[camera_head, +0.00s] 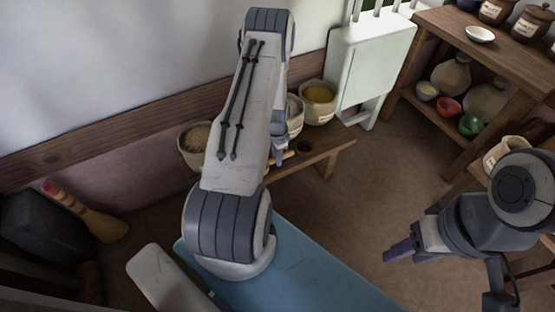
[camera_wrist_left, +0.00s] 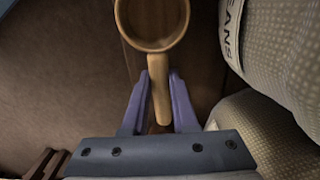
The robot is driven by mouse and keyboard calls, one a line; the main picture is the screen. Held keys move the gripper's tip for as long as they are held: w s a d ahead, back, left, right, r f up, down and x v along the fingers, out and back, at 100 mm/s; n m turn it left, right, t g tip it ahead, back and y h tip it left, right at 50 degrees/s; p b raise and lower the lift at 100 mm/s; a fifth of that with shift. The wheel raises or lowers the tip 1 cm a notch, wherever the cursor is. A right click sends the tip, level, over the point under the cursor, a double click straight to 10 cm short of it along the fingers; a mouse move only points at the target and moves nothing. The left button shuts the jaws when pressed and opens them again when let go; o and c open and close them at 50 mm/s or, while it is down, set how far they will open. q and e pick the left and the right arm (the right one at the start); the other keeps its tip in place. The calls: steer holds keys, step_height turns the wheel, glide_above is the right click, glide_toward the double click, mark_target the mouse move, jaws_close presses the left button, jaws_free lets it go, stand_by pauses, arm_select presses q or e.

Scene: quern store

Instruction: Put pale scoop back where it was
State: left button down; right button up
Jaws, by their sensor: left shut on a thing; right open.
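The pale wooden scoop (camera_wrist_left: 158,93) has a round, hollow bowl and a straight handle. In the left wrist view its handle lies between the purple fingers of my left gripper (camera_wrist_left: 160,82), which is shut on it. The bowl points away from the gripper. In the head view my left gripper (camera_head: 279,156) is over the low bench (camera_head: 339,139), and only a small part of the scoop (camera_head: 287,157) shows beside it; my arm hides the rest. My right gripper (camera_head: 398,252) is open and empty, over the floor at the lower right.
Sacks stand along the wall by the bench: one with brown contents (camera_head: 190,157) and one with yellow contents (camera_head: 319,107). In the left wrist view a labelled sack (camera_wrist_left: 285,50) is close right of the scoop. A dark round spot (camera_head: 304,147) shows on the bench.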

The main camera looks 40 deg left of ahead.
arm_select(q)
steer(key=shift+f, duration=0.2)
steer(key=c, duration=0.7)
jaws_free()
steer(key=shift+r, duration=0.1)
